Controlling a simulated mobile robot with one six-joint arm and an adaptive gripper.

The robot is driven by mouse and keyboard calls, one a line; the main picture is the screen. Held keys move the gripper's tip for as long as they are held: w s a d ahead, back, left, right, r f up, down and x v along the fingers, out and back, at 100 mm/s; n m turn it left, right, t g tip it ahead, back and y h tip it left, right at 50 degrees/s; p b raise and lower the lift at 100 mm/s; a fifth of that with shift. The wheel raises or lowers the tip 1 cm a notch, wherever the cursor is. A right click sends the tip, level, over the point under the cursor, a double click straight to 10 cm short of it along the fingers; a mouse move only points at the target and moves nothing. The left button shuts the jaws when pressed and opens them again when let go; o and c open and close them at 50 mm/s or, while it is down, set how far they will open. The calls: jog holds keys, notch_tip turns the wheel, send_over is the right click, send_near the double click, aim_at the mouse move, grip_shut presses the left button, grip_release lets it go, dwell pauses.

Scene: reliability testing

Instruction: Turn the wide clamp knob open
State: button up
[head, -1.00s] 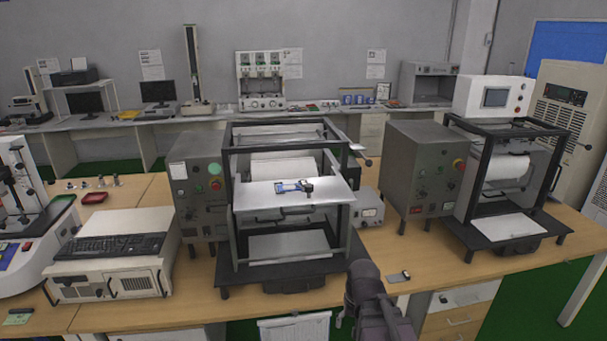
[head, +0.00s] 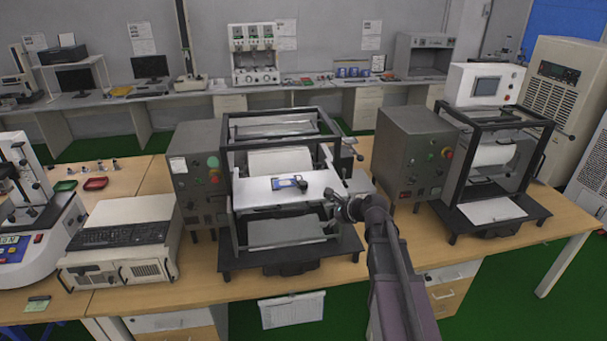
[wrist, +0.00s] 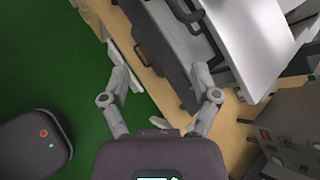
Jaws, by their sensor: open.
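The test machine (head: 232,215) in the middle of the bench has an open black frame. A dark knob-like part (head: 360,157) sticks out from its upper right side; I cannot tell whether this is the wide clamp knob. My gripper (head: 342,208) is in front of the machine's right side, lower than that part and apart from it. In the wrist view my gripper (wrist: 160,68) has its two fingers spread with nothing held between them. The machine's frame and pale panel (wrist: 250,45) lie beyond the right finger. No knob is clear in the wrist view.
A blue handheld device (head: 288,183) lies on the machine's white shelf (head: 255,197). A grey control box (head: 412,150) and a second similar machine (head: 455,205) stand to the right. A keyboard (head: 118,236) rests on a white unit at left.

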aim_at(304, 183)
jog(key=w+d+r+m+t+p, duration=0.2)
jog(key=w+r+m+p, duration=0.1)
jog(key=w+r+m, duration=0.2)
notch_tip(304, 183, up, 3)
jog(key=shift+d+f+m+t+y, duration=0.2)
jog(key=shift+m+t+y, duration=0.2)
jog(key=shift+m, duration=0.5)
jog(key=shift+w+a+f, duration=0.1)
jog(key=shift+w+a, duration=0.05)
jog(key=b+x, duration=0.5)
jog(key=x, duration=0.8)
jog(key=shift+w+a+f, duration=0.15)
jog(key=shift+w+f, duration=0.05)
jog(key=shift+c, duration=0.2)
grip_shut()
